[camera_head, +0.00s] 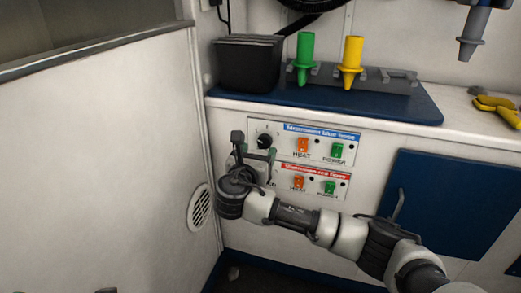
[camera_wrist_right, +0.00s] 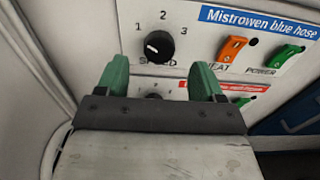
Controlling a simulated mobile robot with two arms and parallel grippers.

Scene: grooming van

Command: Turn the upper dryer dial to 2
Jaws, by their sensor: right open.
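The upper dryer dial (camera_head: 264,141) is a round black knob on the white panel with the blue label strip. In the right wrist view the dial (camera_wrist_right: 159,46) has the numbers 1, 2 and 3 around its top. Its short white mark points up and left, on the 1 side and away from the 2. My right gripper (camera_head: 254,147) is open in front of the panel. In the wrist view its two green fingers (camera_wrist_right: 160,68) stand apart, just below the dial, with nothing between them. The fingers do not appear to touch the dial.
Beside the dial are an orange heat switch (camera_head: 302,145) and a green power switch (camera_head: 337,150). A red-labelled lower panel (camera_head: 341,180) sits below, its dial (camera_wrist_right: 153,97) mostly hidden by my gripper. A white wall (camera_head: 110,150) stands close on the left.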

